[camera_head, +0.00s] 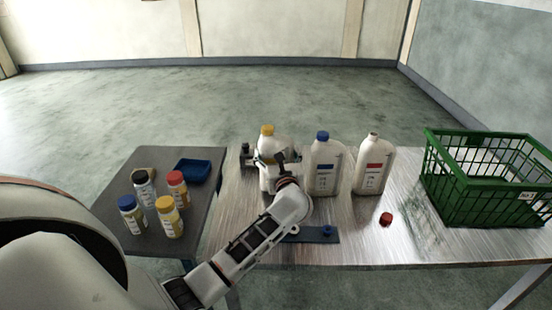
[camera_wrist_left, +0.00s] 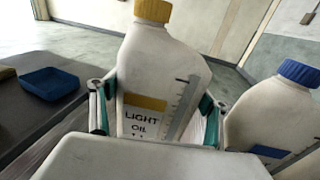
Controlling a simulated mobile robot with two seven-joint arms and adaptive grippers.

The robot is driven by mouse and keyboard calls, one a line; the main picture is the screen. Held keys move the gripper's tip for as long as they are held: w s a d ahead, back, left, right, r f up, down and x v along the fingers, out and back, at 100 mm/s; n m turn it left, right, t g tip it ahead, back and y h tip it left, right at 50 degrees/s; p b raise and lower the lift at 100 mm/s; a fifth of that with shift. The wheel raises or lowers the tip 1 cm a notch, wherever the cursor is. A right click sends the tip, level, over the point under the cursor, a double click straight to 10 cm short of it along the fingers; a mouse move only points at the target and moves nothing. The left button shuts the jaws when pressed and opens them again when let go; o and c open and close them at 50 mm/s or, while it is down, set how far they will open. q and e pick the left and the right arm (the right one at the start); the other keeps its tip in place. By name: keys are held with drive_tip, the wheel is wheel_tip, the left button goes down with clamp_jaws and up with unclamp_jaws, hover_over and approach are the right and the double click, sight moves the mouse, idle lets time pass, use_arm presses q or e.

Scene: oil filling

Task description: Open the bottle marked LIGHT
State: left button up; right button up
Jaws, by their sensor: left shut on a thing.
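The white LIGHT bottle (camera_head: 268,148) stands on the metal table with its yellow cap (camera_head: 267,130) on. In the left wrist view its yellow label reads LIGHT OIL, and the bottle (camera_wrist_left: 160,65) and yellow cap (camera_wrist_left: 153,11) are close. My left gripper (camera_head: 270,160) is shut around the bottle's body; in the left wrist view its fingers (camera_wrist_left: 155,108) are on both sides, below the cap. The gripper and arm hide the bottle's lower part in the head view. My right gripper is not in view.
A blue-capped bottle (camera_head: 324,165) and an uncapped red-label bottle (camera_head: 373,165) stand to the right. A red cap (camera_head: 386,219) lies in front. A green crate (camera_head: 490,205) is at right. A blue flat piece (camera_head: 318,236) lies in front. Small jars (camera_head: 170,220) and a blue tray (camera_head: 192,171) are left.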

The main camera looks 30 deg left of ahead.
use_arm(q)
wheel_tip(320, 180, up, 18)
drive_tip(key=shift+r+p, duration=0.2)
drive_tip(key=shift+p, duration=0.15)
drive_tip(key=o, duration=0.5)
drive_tip(key=shift+c, duration=0.2)
drive_tip(key=c, duration=1)
drive_tip(key=shift+o, duration=0.2)
